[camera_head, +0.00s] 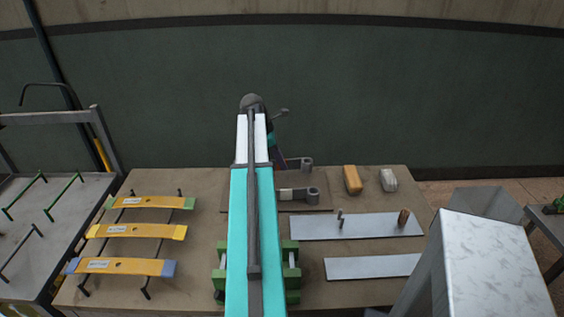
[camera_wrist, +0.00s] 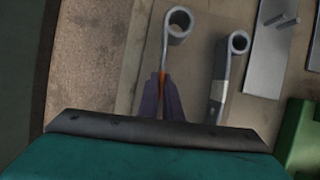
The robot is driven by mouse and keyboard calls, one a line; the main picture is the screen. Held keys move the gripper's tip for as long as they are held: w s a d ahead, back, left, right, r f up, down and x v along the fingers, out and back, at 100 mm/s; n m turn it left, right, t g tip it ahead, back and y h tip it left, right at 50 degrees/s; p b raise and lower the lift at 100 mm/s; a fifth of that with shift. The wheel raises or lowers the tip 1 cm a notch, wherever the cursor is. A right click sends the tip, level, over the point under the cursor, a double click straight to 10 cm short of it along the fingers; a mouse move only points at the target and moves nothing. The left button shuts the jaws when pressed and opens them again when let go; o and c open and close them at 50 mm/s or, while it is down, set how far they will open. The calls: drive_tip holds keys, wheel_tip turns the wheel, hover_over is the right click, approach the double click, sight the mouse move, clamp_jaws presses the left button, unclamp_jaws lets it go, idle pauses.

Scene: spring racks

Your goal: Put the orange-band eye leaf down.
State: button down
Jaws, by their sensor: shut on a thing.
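The orange-band eye leaf (camera_wrist: 166,52) is between the purple fingers of my gripper (camera_wrist: 162,98) in the wrist view. The gripper is shut on it near the orange band, and its rolled eye points away from the gripper. In the head view the grey eye end of this leaf (camera_head: 304,162) shows just right of my arm, near the table's far edge. My arm hides most of the gripper there. I cannot tell whether the leaf touches the surface below.
A white-band eye leaf (camera_head: 299,194) lies beside it on the brown board (camera_head: 318,208). A yellow block (camera_head: 352,180) and a pale block (camera_head: 388,180) stand at right. Steel plates (camera_head: 345,227) lie nearer. Yellow leaves (camera_head: 150,203) rest on a rack at left. A green fixture (camera_head: 291,272) stands nearer.

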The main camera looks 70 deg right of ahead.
drive_tip(key=shift+f+p, duration=0.4)
drive_tip(key=shift+f, duration=1.4)
drive_tip(key=c, duration=1.9)
unclamp_jaws()
drive_tip(key=shift+f, duration=0.15)
drive_tip(key=shift+c, duration=0.2)
drive_tip(key=shift+b+v, duration=0.95)
drive_tip(key=shift+v, duration=5.2)
